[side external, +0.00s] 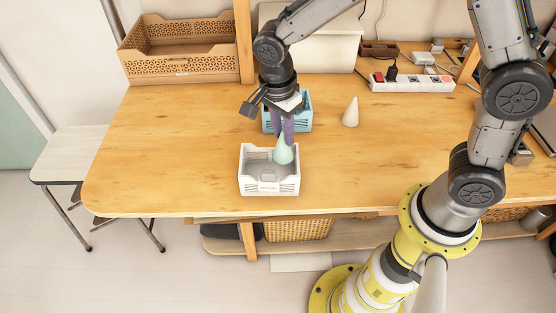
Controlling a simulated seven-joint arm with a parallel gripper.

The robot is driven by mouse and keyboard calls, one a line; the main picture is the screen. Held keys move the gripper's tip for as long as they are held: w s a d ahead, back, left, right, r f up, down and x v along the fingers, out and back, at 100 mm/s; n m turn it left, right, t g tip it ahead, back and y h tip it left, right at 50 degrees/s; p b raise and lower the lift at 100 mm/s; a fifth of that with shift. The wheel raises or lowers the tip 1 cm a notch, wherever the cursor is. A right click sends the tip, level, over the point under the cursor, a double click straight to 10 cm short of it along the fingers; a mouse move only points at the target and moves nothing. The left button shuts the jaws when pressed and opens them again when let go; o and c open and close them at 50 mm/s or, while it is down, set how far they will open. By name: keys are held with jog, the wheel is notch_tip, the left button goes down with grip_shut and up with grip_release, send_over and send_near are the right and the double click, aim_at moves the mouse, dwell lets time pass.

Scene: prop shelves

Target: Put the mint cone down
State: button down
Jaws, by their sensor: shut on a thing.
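The mint cone (284,153) is pale green and held point up in my gripper (284,136). My gripper's purple fingers are shut on its upper part. The cone shows over the inside of the white crate (269,187), toward its back right. I cannot tell whether the cone's base touches the crate floor or hangs above it.
A blue crate (302,122) stands behind the white crate, partly hidden by my gripper. A cream cone (350,112) stands to the right. A power strip (412,84) lies at the back right, and a wooden crate (180,65) at the back left. The table's left side is clear.

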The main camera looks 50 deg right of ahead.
aim_at(283, 153)
jog(key=shift+f, duration=3.4)
jog(key=shift+f, duration=0.1)
jog(key=c, duration=0.9)
grip_release()
